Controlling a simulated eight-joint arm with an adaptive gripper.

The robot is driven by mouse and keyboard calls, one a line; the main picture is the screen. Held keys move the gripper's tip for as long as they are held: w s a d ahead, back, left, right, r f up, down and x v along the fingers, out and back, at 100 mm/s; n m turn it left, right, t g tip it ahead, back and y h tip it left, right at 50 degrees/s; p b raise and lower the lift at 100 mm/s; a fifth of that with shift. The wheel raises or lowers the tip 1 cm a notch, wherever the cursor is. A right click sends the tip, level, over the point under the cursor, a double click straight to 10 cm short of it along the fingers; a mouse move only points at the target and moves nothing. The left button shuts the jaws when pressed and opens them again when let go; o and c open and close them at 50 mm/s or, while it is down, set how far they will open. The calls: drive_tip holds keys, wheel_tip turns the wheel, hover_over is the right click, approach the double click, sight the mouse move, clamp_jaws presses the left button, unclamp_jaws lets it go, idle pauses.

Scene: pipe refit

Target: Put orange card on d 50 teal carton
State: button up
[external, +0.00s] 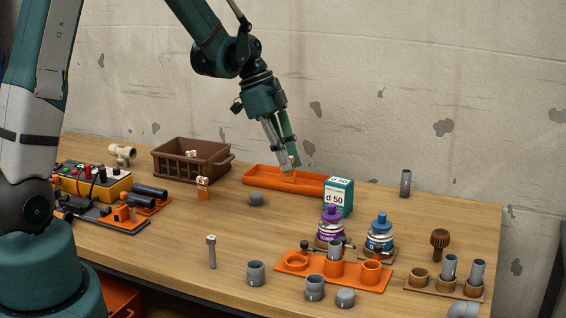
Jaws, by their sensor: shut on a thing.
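The teal carton (339,197) with a white "d 50" label stands upright on the bench, right of the orange tray (262,184). My gripper (291,160) points down over the tray, to the left of the carton and apart from it. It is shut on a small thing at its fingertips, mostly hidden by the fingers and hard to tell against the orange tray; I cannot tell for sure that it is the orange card. A small orange piece with white marks (203,189) stands on the bench farther left.
A brown crate (184,163) stands at the back left. Purple-capped (330,231) and blue-capped (380,235) cans stand in front of the carton, near an orange holder (294,263) with pipe pieces. A grey fitting (405,183) stands to the right. The back right bench is mostly clear.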

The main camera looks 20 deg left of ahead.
wheel_tip(320, 180, up, 6)
drive_tip(key=p, duration=0.5)
hover_over(340, 181)
drive_tip(key=shift+f, duration=0.15)
wheel_tip(340, 181, down, 6)
drive_tip(key=shift+f, duration=1.9)
drive_tip(key=shift+f, duration=0.15)
drive_tip(key=o, duration=0.7)
drive_tip(key=shift+r, duration=0.2)
